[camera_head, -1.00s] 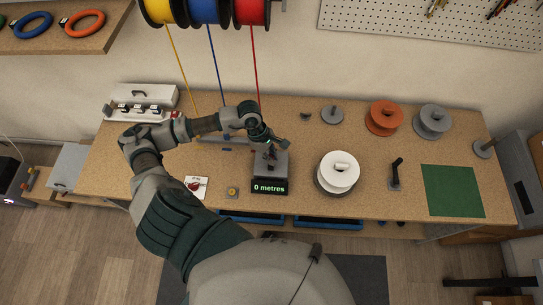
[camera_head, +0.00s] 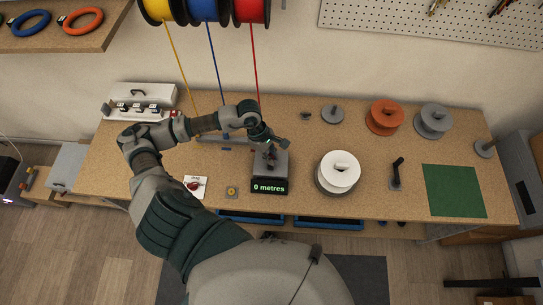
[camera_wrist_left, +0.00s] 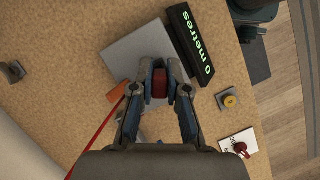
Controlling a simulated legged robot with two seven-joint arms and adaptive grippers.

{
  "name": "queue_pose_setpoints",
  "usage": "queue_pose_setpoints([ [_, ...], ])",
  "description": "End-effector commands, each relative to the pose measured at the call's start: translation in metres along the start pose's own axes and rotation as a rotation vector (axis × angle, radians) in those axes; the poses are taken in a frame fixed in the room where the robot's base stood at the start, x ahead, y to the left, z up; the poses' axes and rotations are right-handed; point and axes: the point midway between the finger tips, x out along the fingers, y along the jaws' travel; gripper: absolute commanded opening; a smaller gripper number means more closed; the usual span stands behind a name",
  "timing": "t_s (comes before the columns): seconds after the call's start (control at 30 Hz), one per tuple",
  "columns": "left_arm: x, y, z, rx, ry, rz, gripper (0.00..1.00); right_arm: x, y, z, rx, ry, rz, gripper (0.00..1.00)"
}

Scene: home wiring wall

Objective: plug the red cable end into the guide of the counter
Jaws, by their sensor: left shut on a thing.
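The counter (camera_head: 281,165) is a grey block on the bench with a dark display (camera_head: 269,188) reading "0 metres". In the left wrist view its grey top (camera_wrist_left: 135,52) lies just beyond my fingers. My left gripper (camera_wrist_left: 160,88) is shut on the red cable end (camera_wrist_left: 159,83), a small red block between the fingertips. In the head view the gripper (camera_head: 272,143) is at the counter's back edge and hides part of it. The red cable (camera_head: 255,65) hangs from the red spool (camera_head: 250,10). I cannot make out the guide clearly, or whether the end touches it. My right gripper is not in view.
A white spool (camera_head: 339,170) stands right of the counter, with a black-handled post (camera_head: 396,172) and a green mat (camera_head: 453,190) further right. Yellow (camera_head: 180,65) and blue (camera_head: 214,65) cables hang behind my arm. Orange (camera_head: 384,117) and grey (camera_head: 432,121) spools stand at the back.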

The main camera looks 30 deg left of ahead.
Motion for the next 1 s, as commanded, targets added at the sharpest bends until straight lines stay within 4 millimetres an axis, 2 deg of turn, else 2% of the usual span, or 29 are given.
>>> queue_pose_setpoints([
  [1.0, -0.0001, 0.0004, -0.0005, 0.0, 0.001, 0.001, 0.0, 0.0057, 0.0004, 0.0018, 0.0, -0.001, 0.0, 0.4],
])
